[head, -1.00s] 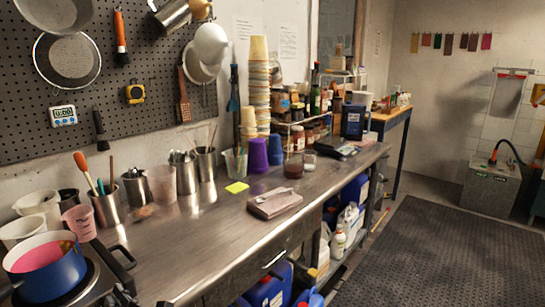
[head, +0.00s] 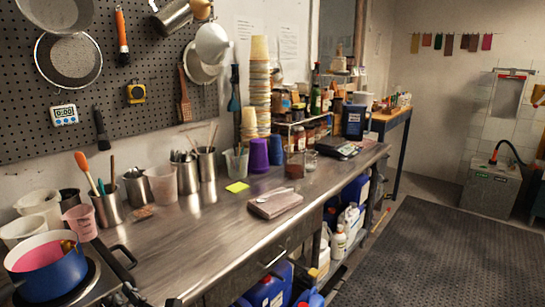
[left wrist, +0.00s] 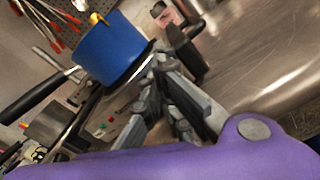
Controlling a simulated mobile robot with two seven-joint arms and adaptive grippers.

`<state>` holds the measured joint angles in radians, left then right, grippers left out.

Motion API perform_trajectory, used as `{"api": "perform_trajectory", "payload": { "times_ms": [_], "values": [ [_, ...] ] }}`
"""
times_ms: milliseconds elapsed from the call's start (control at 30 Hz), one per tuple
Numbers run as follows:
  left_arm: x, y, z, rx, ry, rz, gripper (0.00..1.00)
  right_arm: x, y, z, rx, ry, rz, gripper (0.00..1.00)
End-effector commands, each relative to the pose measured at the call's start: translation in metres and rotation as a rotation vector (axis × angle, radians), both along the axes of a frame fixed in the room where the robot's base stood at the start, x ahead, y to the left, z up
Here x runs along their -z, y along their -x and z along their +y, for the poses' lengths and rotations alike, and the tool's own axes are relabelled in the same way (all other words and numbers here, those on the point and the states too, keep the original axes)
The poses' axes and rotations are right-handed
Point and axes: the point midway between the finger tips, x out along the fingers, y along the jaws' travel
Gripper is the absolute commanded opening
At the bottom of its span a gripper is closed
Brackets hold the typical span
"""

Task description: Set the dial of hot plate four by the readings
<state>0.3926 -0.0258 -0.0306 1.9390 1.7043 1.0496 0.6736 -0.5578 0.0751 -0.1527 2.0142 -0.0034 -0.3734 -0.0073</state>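A blue pot of pink liquid (head: 45,270) stands on a hot plate (head: 88,290) at the lower left of the head view. The pot (left wrist: 108,50) also shows in the left wrist view, with a long black handle (left wrist: 35,98). My right gripper is not in view.
Cups and steel canisters (head: 187,178) line the back of the steel bench (head: 180,250). The bench middle is clear. A timer (head: 64,115) hangs on the pegboard. Blue jugs (head: 268,292) stand below.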

Motion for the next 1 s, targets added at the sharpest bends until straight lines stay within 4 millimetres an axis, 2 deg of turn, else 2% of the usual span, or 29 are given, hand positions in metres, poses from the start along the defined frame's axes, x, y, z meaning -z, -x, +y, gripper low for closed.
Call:
{"api": "perform_trajectory", "payload": {
  "times_ms": [333,1000],
  "values": [
    [0.008,-0.0021,-0.0023,-0.001,0.005,0.006,0.0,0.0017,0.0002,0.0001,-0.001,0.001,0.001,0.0],
    [-0.0004,-0.0084,-0.0067,0.001,0.002,-0.001,0.0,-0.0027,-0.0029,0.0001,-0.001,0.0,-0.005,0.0]
  ]
}}
